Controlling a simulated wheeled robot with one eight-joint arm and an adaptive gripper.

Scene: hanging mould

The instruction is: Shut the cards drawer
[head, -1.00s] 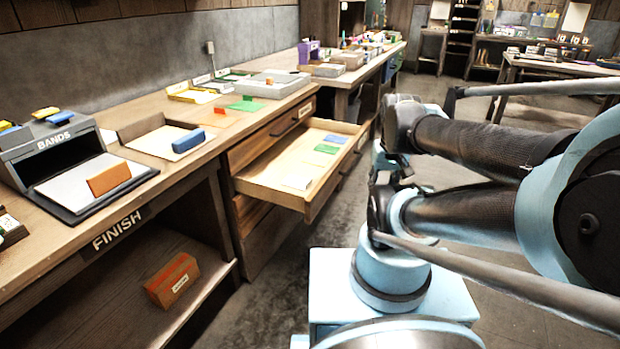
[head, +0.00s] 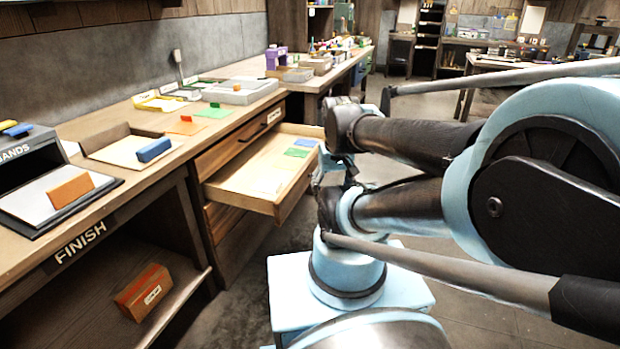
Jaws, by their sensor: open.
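The open drawer (head: 282,203) sticks out from the wooden workbench, below its top. Flat cards lie inside it: a pale one (head: 270,185), a green one (head: 297,152) and a blue one (head: 306,143). I cannot read a label on this drawer. My arm reaches in from the right, and its far joints overlap the drawer's far front corner. My gripper cannot be made out; the end of the arm is hidden behind its own links.
A closed drawer front (head: 235,142) sits just above. The bench top (head: 125,190) holds trays, coloured blocks and cards. An open shelf below the FINISH sign (head: 80,243) holds a red-brown box (head: 144,291). A second bench (head: 313,82) stands beyond.

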